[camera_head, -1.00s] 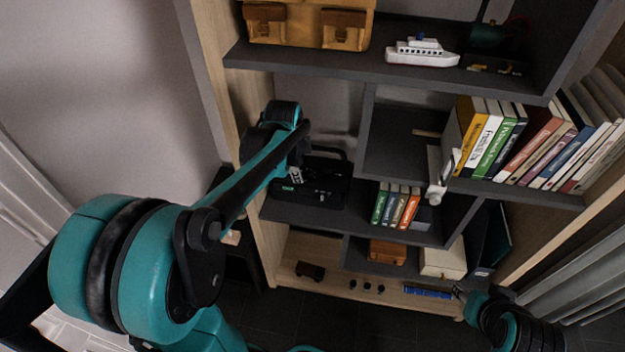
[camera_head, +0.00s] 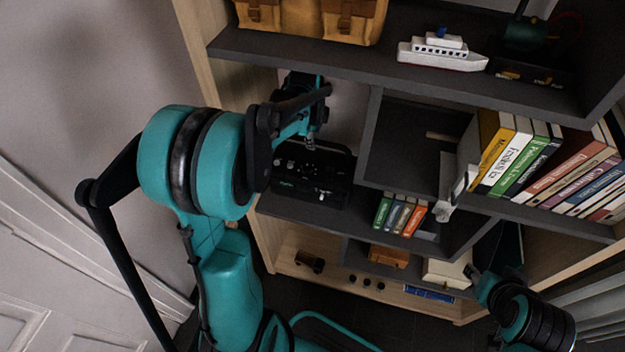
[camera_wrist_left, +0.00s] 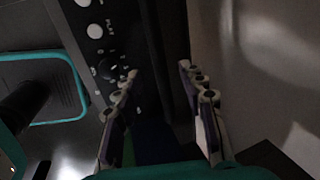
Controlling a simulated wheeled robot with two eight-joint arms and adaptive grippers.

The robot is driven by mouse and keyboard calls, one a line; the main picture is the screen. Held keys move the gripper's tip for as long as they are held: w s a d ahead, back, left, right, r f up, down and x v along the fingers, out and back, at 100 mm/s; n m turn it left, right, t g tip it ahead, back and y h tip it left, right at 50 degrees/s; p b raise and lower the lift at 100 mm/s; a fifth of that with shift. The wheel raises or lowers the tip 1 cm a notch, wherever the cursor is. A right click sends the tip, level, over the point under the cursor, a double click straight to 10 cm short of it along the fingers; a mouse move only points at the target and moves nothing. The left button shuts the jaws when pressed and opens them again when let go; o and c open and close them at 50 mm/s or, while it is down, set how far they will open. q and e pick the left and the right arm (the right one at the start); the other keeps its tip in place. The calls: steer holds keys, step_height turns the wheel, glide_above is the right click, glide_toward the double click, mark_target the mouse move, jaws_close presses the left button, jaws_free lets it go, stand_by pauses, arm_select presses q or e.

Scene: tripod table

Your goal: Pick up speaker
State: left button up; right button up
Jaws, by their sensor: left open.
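The speaker, a black box with a handle, small white lettering and knobs (camera_head: 300,192), stands on the middle-left shelf in the head view. My left gripper (camera_head: 311,143) is over the speaker's upper edge, and my arm hides part of that area. In the left wrist view, a dark panel with white buttons and lettering (camera_wrist_left: 100,32) shows at the upper left. My left gripper (camera_wrist_left: 163,112) is open there, its two fingers on either side of a dark band; contact is unclear. My right gripper (camera_head: 470,272) is small at the lower right, its jaws unclear.
A dark shelf (camera_head: 300,62) above holds a brown bag (camera_head: 310,18) and a toy ship (camera_head: 442,54). A divider (camera_head: 365,130) stands right of the speaker. Small books (camera_head: 400,214) stand further right, and larger books (camera_head: 540,160) above them.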

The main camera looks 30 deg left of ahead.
arm_select(q)
steer(key=b+x, duration=0.1)
steer(key=x, duration=0.3)
steer(key=shift+w+f+b, duration=0.2)
steer(key=shift+f+b, duration=0.15)
steer(key=shift+b, duration=0.05)
jaws_close()
steer(key=shift+r, duration=0.1)
